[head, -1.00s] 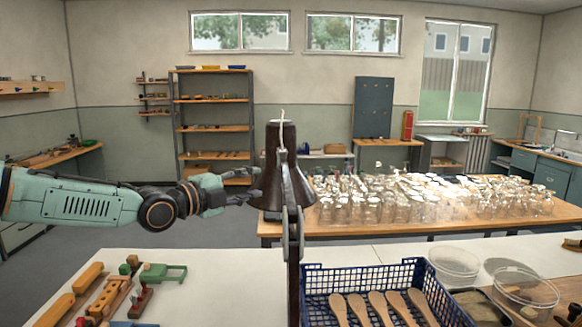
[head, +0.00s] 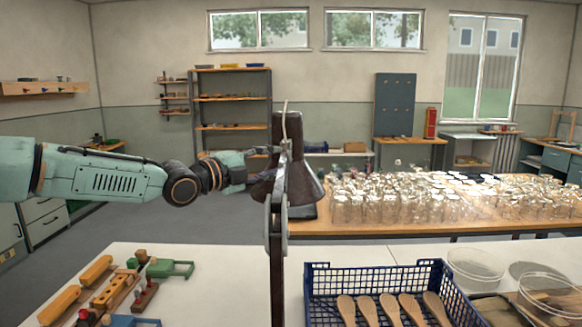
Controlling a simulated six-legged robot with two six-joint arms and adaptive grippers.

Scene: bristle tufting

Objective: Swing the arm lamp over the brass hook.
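I cannot make out the brass hook. My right gripper is not in view.
A blue basket (head: 377,275) with wooden brush backs stands right of the lamp arm. Clear bowls (head: 476,268) stand further right. Wooden tools (head: 108,290) lie at left. Glassware crowds the table (head: 380,225) behind.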

